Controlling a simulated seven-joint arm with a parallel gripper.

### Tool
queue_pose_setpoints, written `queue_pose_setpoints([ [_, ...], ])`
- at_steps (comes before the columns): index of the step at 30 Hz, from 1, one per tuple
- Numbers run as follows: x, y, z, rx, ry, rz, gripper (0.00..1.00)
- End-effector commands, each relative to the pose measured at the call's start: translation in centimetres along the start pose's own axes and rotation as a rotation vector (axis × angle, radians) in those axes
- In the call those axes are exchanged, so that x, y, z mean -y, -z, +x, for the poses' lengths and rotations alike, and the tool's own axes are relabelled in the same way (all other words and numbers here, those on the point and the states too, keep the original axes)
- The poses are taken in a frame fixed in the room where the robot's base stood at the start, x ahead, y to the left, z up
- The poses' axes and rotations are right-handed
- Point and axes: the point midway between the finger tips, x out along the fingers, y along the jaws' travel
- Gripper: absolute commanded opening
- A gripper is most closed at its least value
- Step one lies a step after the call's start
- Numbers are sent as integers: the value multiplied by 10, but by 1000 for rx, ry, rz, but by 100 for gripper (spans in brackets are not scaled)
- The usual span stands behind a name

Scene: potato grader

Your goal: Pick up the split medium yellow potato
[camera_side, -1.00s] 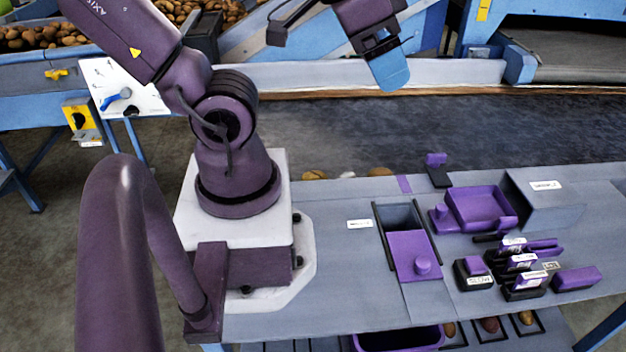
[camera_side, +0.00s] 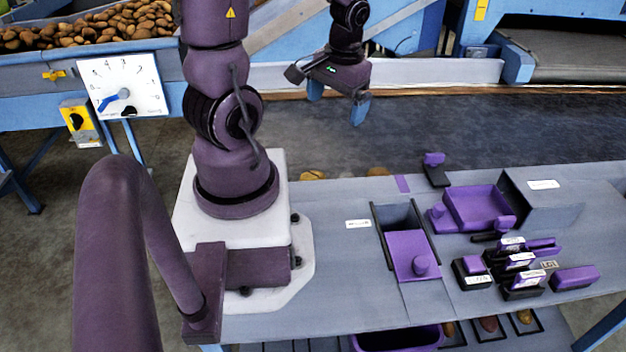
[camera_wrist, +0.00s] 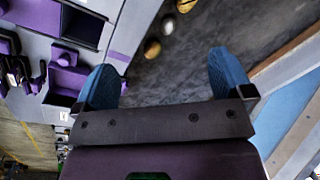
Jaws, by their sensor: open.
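Several potatoes lie on the dark belt beside the grey table's far edge. In the wrist view a yellow-brown potato (camera_wrist: 152,48) is nearest my gripper, with a paler one (camera_wrist: 167,25) beyond it and another yellowish one (camera_wrist: 186,5) at the top edge. In the side view two potatoes (camera_side: 313,175) (camera_side: 377,171) show partly behind the table edge. I cannot tell which one is split. My gripper (camera_side: 338,102) is open and empty above the belt, apart from the potatoes. Its blue fingers also show in the wrist view (camera_wrist: 164,62).
The grey table (camera_side: 340,270) carries a purple sliding cover (camera_side: 408,252) by an opening, a purple tray (camera_side: 478,208), a grey box (camera_side: 540,205) and small labelled purple-and-black blocks (camera_side: 518,262). A pale rail (camera_side: 430,72) runs behind the belt (camera_side: 490,130).

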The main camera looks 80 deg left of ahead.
Motion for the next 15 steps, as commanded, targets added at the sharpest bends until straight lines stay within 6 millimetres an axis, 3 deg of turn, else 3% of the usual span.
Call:
queue_pose_setpoints([
  [1, 17, 0, 25, 46, 12, -81, 98],
  [3, 36, 0, 54, 79, 22, -178, 98],
  [9, 70, -7, 126, 106, 9, -421, 98],
  [12, 73, -2, 149, 66, -19, -511, 98],
  [15, 71, 18, 149, -28, -52, -571, 98],
])
